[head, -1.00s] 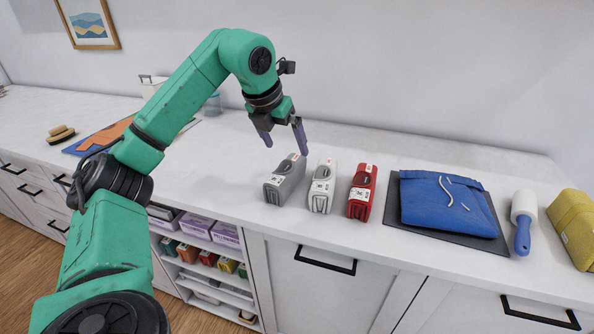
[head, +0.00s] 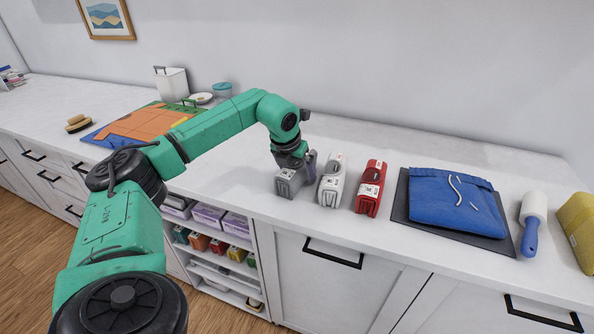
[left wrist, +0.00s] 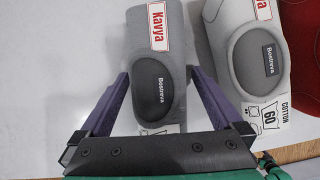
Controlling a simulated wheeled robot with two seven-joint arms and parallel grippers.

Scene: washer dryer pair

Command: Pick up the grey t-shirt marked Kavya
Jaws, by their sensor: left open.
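The grey t-shirt marked Kavya (head: 289,184) is a compact grey bundle on the white counter, leftmost of three similar bundles. In the left wrist view its red-and-white Kavya label (left wrist: 159,24) and dark oval Bostreva patch (left wrist: 150,84) show clearly. My left gripper (head: 302,162) is open and points down over it. In the left wrist view its purple fingers (left wrist: 159,78) stand one on each side of the grey t-shirt. I cannot tell whether they touch it. My right gripper is not in view.
A white bundle (head: 332,182), labelled Cotton 60, stands close to the right, then a red one (head: 370,190). Further right are a blue garment (head: 450,203) on a dark mat, a lint roller (head: 532,222) and a yellow bundle (head: 578,230). The counter's front edge is near.

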